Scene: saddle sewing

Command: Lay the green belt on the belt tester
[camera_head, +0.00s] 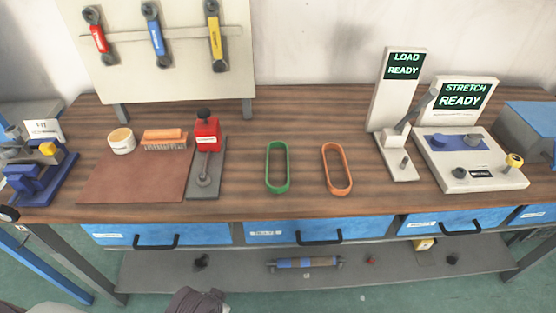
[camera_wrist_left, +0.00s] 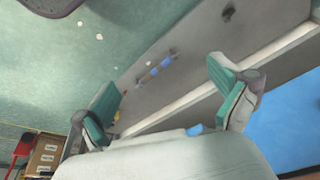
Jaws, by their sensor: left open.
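The green belt (camera_head: 287,170), an elongated loop, lies on the wooden bench, left of an orange belt (camera_head: 348,174). Two testing devices stand at the right: a narrow stand (camera_head: 400,168) with a "LOAD READY" screen, and a wider console (camera_head: 480,182) with a "STRETCH READY" screen; I cannot tell which is the belt tester. In the left wrist view my left gripper (camera_wrist_left: 162,82) is open, its green-padded fingers wide apart with nothing between them. It is over the floor and lower shelf, away from the green belt. My right gripper is not in view.
Left of the belts are a red press (camera_head: 206,132), a brown mat (camera_head: 130,182) with a brush and jar, and a blue device (camera_head: 40,172). A tool board (camera_head: 160,60) stands behind. Blue drawers (camera_head: 320,229) and a lower shelf (camera_head: 230,270) are below. Bench around the belts is clear.

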